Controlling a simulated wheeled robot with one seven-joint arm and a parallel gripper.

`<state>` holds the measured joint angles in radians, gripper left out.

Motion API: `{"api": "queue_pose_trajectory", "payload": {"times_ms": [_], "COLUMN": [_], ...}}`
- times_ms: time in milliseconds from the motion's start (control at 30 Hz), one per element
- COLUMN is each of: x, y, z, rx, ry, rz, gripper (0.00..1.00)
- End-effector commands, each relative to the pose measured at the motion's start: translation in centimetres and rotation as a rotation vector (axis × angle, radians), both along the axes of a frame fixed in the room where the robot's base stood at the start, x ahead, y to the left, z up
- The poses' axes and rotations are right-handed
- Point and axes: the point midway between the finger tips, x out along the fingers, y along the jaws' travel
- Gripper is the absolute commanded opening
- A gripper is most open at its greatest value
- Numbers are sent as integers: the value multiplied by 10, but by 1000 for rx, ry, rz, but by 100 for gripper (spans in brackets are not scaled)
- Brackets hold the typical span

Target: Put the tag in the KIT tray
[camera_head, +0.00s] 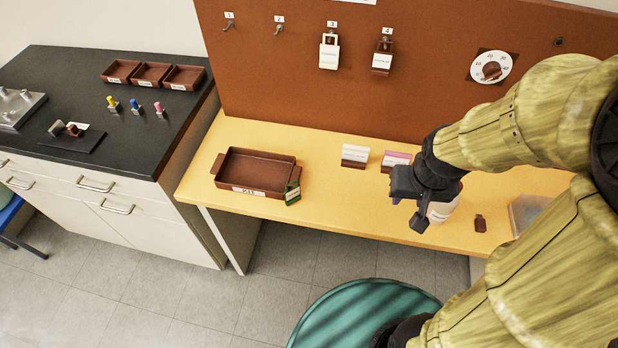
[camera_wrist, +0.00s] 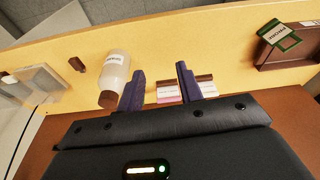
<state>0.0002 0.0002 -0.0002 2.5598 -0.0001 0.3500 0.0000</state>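The brown KIT tray (camera_head: 226,176) sits on the yellow bench, left of my gripper, and its corner shows at the right of the wrist view (camera_wrist: 296,58). A green tag-like piece with a white label (camera_head: 293,191) is at the tray's right front corner. It also shows in the wrist view (camera_wrist: 282,36); whether it rests inside or on the rim I cannot tell. My gripper (camera_head: 406,212) is above the bench, right of the tray. Its fingers (camera_wrist: 158,88) are apart with nothing between them.
A white bottle (camera_wrist: 115,74) stands beside my gripper, partly hidden in the head view. Two card holders, white (camera_head: 355,155) and pink-white (camera_head: 395,160), stand behind. A small brown piece (camera_head: 480,222) and a clear box (camera_head: 526,212) lie right. Bench between tray and gripper is clear.

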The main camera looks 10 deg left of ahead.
Motion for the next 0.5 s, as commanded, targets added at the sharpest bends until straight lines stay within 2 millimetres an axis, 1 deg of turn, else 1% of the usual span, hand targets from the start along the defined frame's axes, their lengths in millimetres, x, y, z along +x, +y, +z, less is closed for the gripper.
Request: {"api": "queue_pose_trajectory", "payload": {"times_ms": [333, 367, 500], "x": [0, 0, 4], "y": [0, 0, 4], "z": [0, 0, 2], "rx": [0, 0, 0], "ry": [0, 0, 4], "rz": [1, 0, 16], "gripper": [36, 38, 66]}}
